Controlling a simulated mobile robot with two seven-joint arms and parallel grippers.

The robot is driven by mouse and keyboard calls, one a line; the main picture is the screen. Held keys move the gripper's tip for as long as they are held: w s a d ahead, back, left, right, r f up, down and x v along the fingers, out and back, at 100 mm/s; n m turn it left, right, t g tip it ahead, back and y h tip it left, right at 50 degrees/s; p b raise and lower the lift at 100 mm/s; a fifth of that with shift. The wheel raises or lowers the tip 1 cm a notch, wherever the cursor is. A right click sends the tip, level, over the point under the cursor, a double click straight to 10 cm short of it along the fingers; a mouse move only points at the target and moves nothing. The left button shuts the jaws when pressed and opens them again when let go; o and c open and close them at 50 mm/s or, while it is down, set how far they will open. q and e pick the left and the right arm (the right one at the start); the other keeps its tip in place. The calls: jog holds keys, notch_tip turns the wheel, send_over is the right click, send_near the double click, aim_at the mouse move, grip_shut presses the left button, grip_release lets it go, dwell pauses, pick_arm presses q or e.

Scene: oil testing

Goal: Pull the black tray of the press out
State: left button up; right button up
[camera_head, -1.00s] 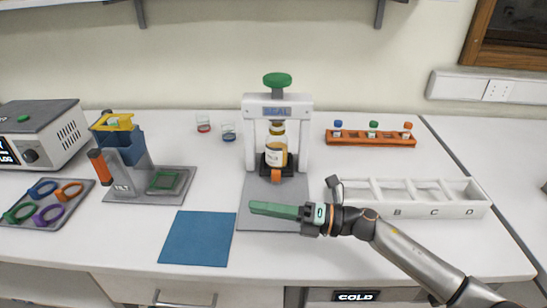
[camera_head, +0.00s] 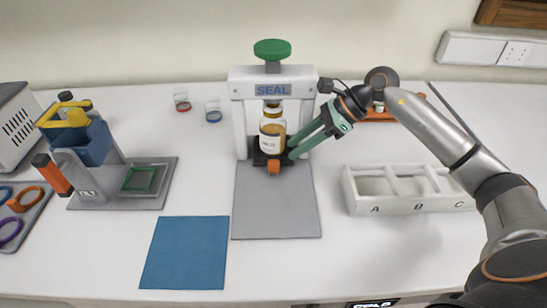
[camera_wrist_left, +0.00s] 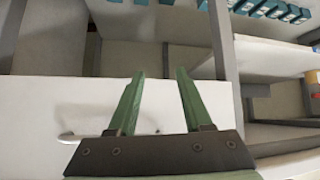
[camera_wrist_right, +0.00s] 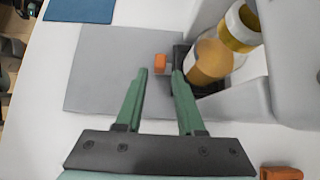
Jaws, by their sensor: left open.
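The white press (camera_head: 238,95) has a green knob on top and SEAL lettering. Its black tray (camera_head: 259,158) sits between the press columns, with an amber jar (camera_head: 272,130) standing upright on it. An orange handle (camera_head: 273,167) is at the tray's front; it also shows in the right wrist view (camera_wrist_right: 158,62). My right gripper (camera_head: 291,153) reaches in from the right, beside the tray. In the right wrist view its fingers (camera_wrist_right: 159,76) are open, with the handle just beyond the gap between their tips. My left gripper (camera_wrist_left: 160,76) is open and empty; it is outside the head view.
A grey mat (camera_head: 275,210) lies in front of the press, clear on top. A blue mat (camera_head: 186,252) lies to its left. A white compartment rack (camera_head: 405,207) stands to the right, and a grey tester (camera_head: 85,178) to the left.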

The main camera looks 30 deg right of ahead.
aim_at(274, 161)
jog(key=p+x, duration=0.1)
jog(key=x, duration=0.7)
jog(key=shift+c, duration=0.2)
grip_shut()
jog(key=shift+r, duration=0.1)
dwell(1.0)
